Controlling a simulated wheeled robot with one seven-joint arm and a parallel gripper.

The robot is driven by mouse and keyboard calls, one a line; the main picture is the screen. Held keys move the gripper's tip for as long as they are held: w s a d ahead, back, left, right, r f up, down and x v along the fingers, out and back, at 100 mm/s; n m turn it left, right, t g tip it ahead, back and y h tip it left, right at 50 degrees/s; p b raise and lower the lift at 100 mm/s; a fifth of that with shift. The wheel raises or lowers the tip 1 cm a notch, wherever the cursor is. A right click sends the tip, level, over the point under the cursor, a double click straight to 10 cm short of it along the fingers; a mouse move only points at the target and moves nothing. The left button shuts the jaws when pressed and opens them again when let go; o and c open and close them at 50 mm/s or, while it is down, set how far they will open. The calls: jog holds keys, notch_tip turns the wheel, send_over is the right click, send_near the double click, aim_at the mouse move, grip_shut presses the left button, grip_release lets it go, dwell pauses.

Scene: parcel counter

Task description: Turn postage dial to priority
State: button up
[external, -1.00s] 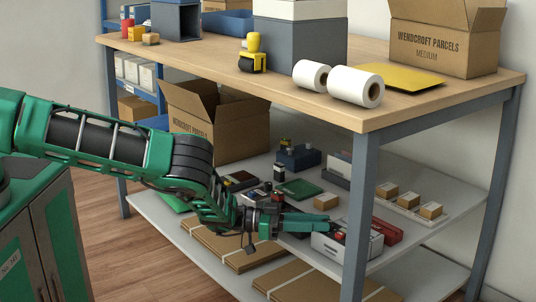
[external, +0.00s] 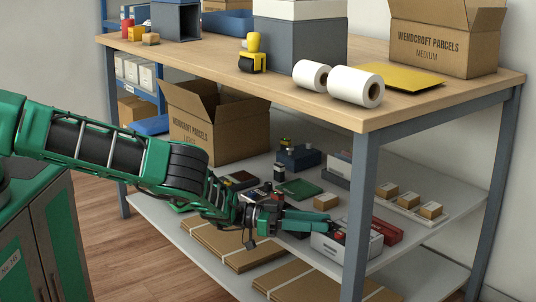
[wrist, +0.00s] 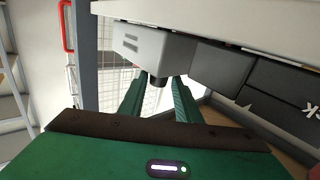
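A light grey box-shaped machine (external: 333,246) stands on the middle shelf, near the front right table leg. In the wrist view, which looks turned over, the machine (wrist: 143,46) is at upper middle. A short dark knob (wrist: 158,83), which looks like the dial, sticks out of it. My gripper (wrist: 161,78) is open, with one green finger on each side of the knob and the tips close to the machine. I cannot tell whether the fingers touch the knob. In the external view my gripper (external: 318,220) reaches the machine from the left. The dial's markings and setting cannot be read.
A red item (external: 387,231) lies right behind the machine. Small cartons (external: 430,210) sit on a tray farther right. A large open carton (external: 215,125) stands on the shelf at left. The wooden tabletop (external: 300,100) overhangs the shelf, and a grey leg (external: 360,215) is close by.

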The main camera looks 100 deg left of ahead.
jog(key=s, duration=1)
jog(key=shift+s+a, duration=0.35)
jog(key=shift+a, duration=0.1)
